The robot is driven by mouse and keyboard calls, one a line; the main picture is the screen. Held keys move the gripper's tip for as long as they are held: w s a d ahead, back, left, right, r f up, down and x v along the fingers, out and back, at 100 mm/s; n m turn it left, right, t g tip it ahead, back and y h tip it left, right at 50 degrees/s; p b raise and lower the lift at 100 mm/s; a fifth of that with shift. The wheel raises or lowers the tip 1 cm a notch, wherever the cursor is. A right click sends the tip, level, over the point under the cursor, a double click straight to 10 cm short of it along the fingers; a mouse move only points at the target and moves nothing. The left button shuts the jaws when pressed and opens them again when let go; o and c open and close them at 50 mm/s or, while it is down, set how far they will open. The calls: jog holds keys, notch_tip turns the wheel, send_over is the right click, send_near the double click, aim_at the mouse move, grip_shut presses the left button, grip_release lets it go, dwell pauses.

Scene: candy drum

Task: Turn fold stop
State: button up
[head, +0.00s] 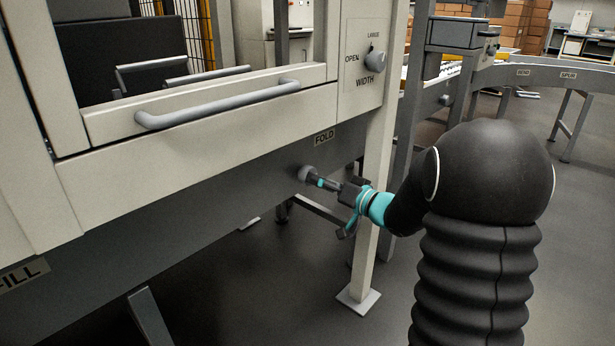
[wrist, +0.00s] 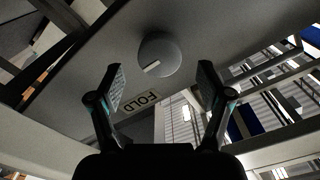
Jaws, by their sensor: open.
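The fold stop knob (head: 304,174) is a small round grey knob on the dark panel under the FOLD label (head: 324,136). In the wrist view the knob (wrist: 159,55) is a grey disc with a pale pointer mark at its lower left. The FOLD label (wrist: 140,100) appears upside down there. My gripper (head: 322,182) points at the knob from the right. In the wrist view its two fingers (wrist: 160,85) are spread apart with the knob ahead, between and beyond the tips. The fingers look empty.
A WIDTH knob (head: 375,60) sits on the cream post above right. A long grey handle (head: 218,104) crosses the drawer front above. A cream leg (head: 372,230) stands just behind my gripper. A conveyor (head: 550,75) runs at the back right. Floor at right is open.

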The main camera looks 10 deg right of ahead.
jog(key=shift+x, duration=2.45)
jog(key=c, duration=1.2)
